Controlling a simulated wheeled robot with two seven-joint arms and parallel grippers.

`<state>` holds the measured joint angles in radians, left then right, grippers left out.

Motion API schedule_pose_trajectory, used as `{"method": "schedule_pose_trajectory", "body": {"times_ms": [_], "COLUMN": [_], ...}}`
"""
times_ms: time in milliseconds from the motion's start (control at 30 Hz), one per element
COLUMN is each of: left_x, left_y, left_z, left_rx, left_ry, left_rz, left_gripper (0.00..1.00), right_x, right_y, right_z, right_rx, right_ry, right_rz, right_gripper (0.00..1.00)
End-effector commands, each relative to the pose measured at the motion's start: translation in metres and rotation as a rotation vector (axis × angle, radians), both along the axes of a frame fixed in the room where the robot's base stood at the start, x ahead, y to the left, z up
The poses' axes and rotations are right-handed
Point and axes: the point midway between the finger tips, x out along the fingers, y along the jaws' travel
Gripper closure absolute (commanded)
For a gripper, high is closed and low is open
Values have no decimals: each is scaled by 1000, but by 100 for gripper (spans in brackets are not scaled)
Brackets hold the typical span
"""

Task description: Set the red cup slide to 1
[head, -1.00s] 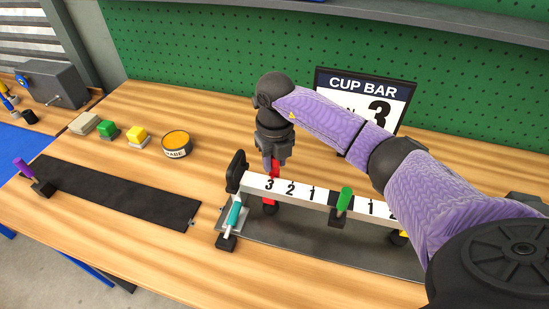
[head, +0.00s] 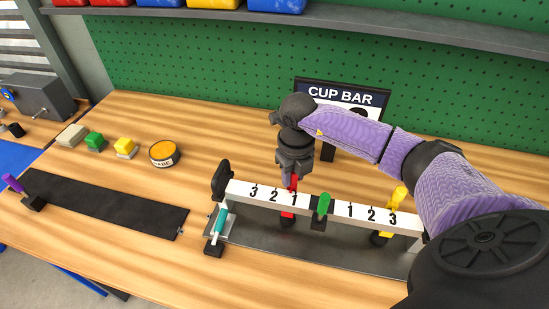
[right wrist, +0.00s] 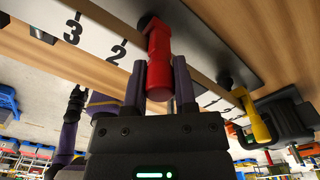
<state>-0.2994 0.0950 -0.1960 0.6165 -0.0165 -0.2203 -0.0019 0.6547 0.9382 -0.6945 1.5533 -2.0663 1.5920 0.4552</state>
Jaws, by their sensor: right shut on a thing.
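The white bar (head: 330,205) carries the numbers 3, 2, 1 on the left and 1, 2, 3 on the right. The red cup slide (head: 288,213) sits on the left half, in line with the 1. Its red handle (right wrist: 158,55) stands between the fingers in the right wrist view, past the 2. My right gripper (head: 291,178) is shut on the red handle from above. The green slide (head: 322,205) is near the middle, and the yellow slide (head: 397,197) is near the right-hand 3. My left gripper is not in view.
A CUP BAR sign (head: 340,92) stands behind, its number hidden by my arm. A teal-handled lever (head: 219,222) is at the bar's left end. A dark strip with a purple handle (head: 13,183) lies left. Several small blocks and a round tin (head: 163,153) stand behind it.

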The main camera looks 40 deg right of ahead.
Motion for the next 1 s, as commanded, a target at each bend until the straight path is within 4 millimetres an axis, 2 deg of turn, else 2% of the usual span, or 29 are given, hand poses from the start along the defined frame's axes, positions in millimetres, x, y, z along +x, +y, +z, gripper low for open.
{"method": "schedule_pose_trajectory", "body": {"times_ms": [433,467,600,867,967,1000], "left_x": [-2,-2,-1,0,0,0], "left_y": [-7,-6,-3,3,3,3], "left_z": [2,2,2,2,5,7], "left_rx": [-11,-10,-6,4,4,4], "left_ry": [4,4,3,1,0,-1], "left_rz": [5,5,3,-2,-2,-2], "left_gripper": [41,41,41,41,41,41], "right_x": [-6,-6,-6,-5,-5,-4], "right_y": [-6,-6,-6,-5,-5,-5], "right_z": [0,0,0,1,13,22], "right_rx": [-4,-4,-3,-1,-2,-1], "right_ry": [0,1,0,-1,-4,-5], "right_rz": [-3,-2,-2,0,0,0], "right_gripper": [100,59,30,30,30,30]}}
